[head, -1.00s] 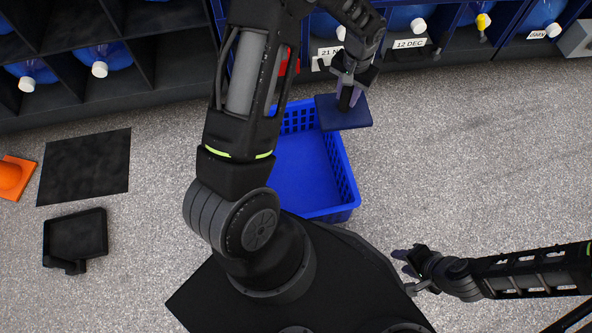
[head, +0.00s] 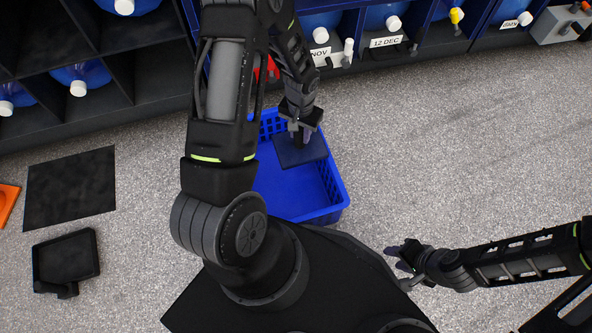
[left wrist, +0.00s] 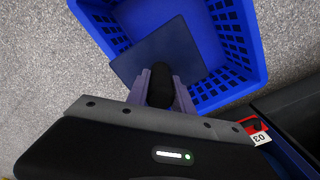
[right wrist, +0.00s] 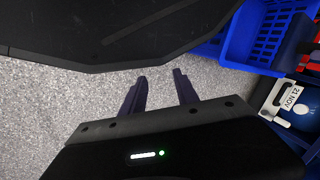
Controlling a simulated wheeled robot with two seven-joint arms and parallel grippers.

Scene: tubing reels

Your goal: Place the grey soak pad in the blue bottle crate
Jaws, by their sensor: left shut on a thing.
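The grey soak pad (head: 303,152) is a flat dark square with a black grip on top. My left gripper (head: 300,134) is shut on this grip, and the pad (left wrist: 150,48) hangs below the fingers (left wrist: 162,88). The pad is over the far part of the blue bottle crate (head: 335,182). Its height over the crate floor is hard to tell. The crate also shows in the left wrist view (left wrist: 240,45). My right gripper (head: 398,256) is open and empty, low and to the right of the crate; its spread fingers show in the right wrist view (right wrist: 160,90).
A dark shelf rack (head: 135,85) with blue bottles and date labels runs along the back. A black mat (head: 70,188), a black tray (head: 66,258) and an orange object (head: 6,200) lie at left. The speckled floor at right is clear.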

